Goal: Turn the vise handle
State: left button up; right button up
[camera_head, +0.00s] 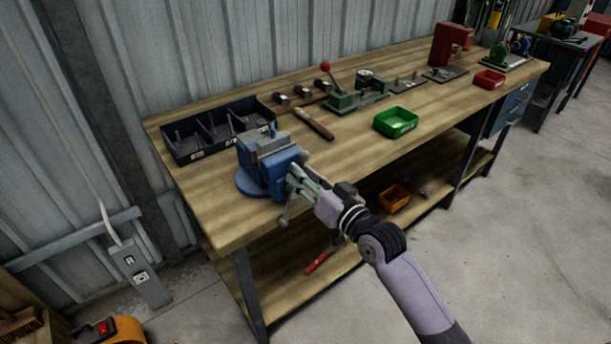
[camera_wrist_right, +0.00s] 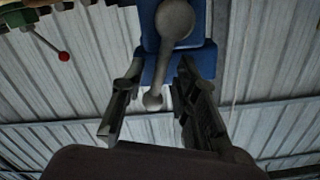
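The blue vise (camera_head: 262,160) is fixed at the near left corner of the wooden workbench (camera_head: 225,215). Its grey metal handle (camera_head: 285,214) hangs below the front of the vise, partly hidden by my right gripper (camera_head: 303,180). In the right wrist view, the handle (camera_wrist_right: 167,75) is a bar with a large round end at the top and a small ball at the lower end. My right gripper (camera_wrist_right: 160,85) is open there, with one finger on each side of the bar and visible gaps to both. My left gripper is not in view.
A black divided tray (camera_head: 215,140) sits behind the vise, with a hammer (camera_head: 313,123) to the right. A green bin (camera_head: 395,122) and a red-knobbed green tool (camera_head: 345,98) stand farther along. The lower shelf holds an orange bin (camera_head: 394,198).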

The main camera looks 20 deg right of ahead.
grip_shut()
dwell(0.6)
